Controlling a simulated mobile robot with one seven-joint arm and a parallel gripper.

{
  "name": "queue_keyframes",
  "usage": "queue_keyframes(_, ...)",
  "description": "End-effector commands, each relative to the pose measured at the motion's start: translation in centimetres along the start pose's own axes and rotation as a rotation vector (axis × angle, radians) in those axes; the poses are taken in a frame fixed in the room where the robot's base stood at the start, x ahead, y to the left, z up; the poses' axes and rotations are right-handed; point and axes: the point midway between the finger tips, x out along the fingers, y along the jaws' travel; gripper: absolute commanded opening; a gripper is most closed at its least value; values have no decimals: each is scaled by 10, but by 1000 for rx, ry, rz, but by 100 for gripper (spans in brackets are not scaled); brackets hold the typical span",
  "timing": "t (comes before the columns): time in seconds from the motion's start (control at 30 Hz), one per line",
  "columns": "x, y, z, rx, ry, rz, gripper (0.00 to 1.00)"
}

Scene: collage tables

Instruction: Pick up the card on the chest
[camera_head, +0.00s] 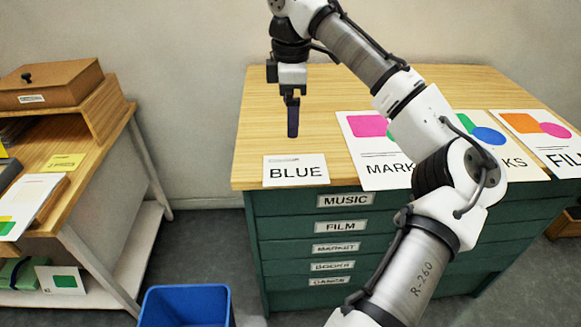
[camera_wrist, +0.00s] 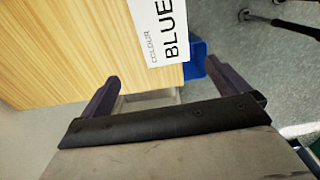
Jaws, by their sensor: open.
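A white card printed "BLUE" (camera_head: 296,180) lies flat at the front left corner of the wooden top of the green chest (camera_head: 262,110). In the wrist view the card (camera_wrist: 143,25) shows at the top centre, beyond the fingertips, with the small word "COLOUR" on it. My gripper (camera_head: 292,130) hangs over the chest top just behind the card, fingers pointing down. In the wrist view the gripper (camera_wrist: 160,80) has its two dark fingers wide apart, with nothing between them. It appears apart from the card.
Larger sheets with coloured shapes lie to the right, including a "MARK..." sheet (camera_head: 362,127) and a "FIL..." sheet (camera_head: 530,125), partly behind my arm. A blue bin (camera_head: 185,305) stands on the floor at front left. A side table (camera_head: 75,140) with a wooden box (camera_head: 55,85) stands at left.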

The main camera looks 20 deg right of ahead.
Motion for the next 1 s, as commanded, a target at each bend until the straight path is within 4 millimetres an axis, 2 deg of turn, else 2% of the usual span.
queue_keyframes(0.03,0,-4,9,9,-8,-17,100)
queue_keyframes(0.13,10,-7,14,12,-12,-33,100)
queue_keyframes(0.43,65,-8,14,13,-13,-31,100)
queue_keyframes(0.77,92,-8,14,13,-13,-30,100)
queue_keyframes(1.0,126,-8,13,13,-13,-28,100)
